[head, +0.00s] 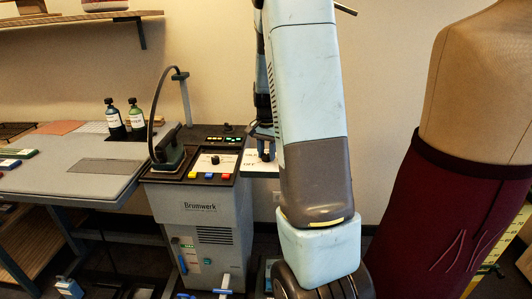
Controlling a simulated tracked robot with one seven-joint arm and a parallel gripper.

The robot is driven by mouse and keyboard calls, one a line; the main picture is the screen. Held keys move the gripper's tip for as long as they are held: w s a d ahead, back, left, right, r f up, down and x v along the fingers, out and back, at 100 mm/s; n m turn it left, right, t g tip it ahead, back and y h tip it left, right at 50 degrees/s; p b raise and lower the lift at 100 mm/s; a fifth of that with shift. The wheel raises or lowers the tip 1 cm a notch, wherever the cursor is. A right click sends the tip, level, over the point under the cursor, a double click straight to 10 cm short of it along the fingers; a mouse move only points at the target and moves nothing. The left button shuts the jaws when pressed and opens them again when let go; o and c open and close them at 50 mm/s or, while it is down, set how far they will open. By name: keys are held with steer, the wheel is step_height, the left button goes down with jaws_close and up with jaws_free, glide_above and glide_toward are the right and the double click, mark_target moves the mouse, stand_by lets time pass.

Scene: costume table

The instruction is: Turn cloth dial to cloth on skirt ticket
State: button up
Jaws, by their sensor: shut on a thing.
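My gripper (264,150) points down beside my light-blue arm, over a white plate (250,169) right of the steam station. It is shut on a small dark knob that it mostly hides, seemingly the cloth dial. The plate carries printed words, one reading "OFF"; my arm covers its right part. I cannot tell the dial's setting. A second small dark knob (215,160) sits on a white panel on the station top. The maroon skirt (415,215) is on a dress form at the right. I see no legible ticket on it.
The grey Brumwerk station (205,235) has coloured buttons and an iron (169,150). Left of it is a grey table (75,185) with two dark bottles (125,122). A yellow measuring strip (509,225) stands behind the skirt. My arm blocks the middle.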

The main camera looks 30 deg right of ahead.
mark_target(266, 155)
steer(key=shift+a, duration=0.25)
steer(key=o, duration=1)
steer(key=shift+d, duration=0.1)
steer(key=shift+o, duration=0.2)
step_height(266, 155, up, 14)
steer(key=shift+f, duration=0.2)
